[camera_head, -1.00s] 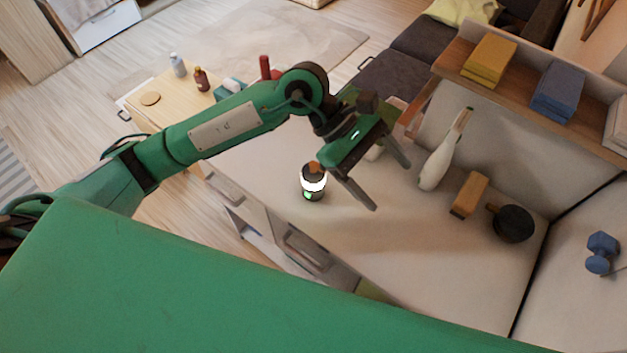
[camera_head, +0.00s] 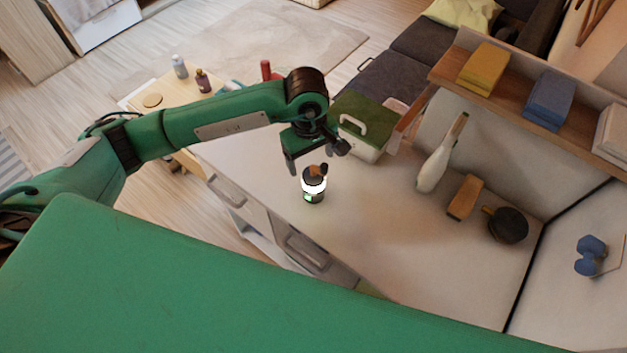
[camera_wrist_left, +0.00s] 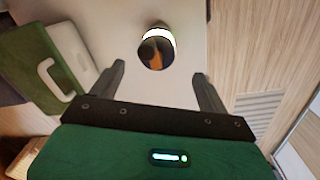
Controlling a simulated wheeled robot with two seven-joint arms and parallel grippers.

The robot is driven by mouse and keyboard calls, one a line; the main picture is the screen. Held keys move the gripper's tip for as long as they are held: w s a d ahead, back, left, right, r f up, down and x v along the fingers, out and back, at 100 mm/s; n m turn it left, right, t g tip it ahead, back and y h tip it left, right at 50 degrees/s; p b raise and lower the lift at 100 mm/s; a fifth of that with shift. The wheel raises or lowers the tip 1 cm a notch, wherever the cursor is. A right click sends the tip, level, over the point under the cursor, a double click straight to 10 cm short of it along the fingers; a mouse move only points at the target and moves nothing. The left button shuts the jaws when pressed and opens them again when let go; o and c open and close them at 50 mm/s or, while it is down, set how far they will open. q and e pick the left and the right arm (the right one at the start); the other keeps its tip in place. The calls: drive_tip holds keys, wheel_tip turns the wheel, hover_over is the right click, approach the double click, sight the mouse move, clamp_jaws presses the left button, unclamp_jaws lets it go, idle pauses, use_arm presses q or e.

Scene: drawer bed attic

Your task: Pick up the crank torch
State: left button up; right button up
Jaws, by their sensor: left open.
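The crank torch (camera_head: 314,188) stands upright on the pale top of the drawer unit in the head view. It is a short dark cylinder with a glowing white band, a small green light and an orange-brown crank with a dark knob. My left gripper (camera_head: 308,168) is open and empty, just above and behind the torch, fingers pointing down. In the left wrist view the torch (camera_wrist_left: 157,48) shows from above, ahead of and between the two spread fingertips (camera_wrist_left: 160,75). I see no contact. My right gripper is not in view.
A green-lidded white box (camera_head: 365,125) stands close behind the gripper. The surface right of the torch is clear.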

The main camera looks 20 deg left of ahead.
sight(313, 167)
use_arm(q)
drive_tip(key=shift+f, duration=0.5)
drive_tip(key=shift+d+f+p, duration=0.1)
drive_tip(key=shift+f+p, duration=0.1)
drive_tip(key=shift+p, duration=0.25)
drive_tip(key=f+p, duration=0.1)
drive_tip(key=f, duration=0.1)
drive_tip(key=f+p, duration=0.1)
drive_tip(key=shift+w+d+f+p, duration=0.1)
drive_tip(key=shift+w+f+p, duration=0.2)
drive_tip(key=shift+f, duration=0.55)
drive_tip(key=c, duration=1.5)
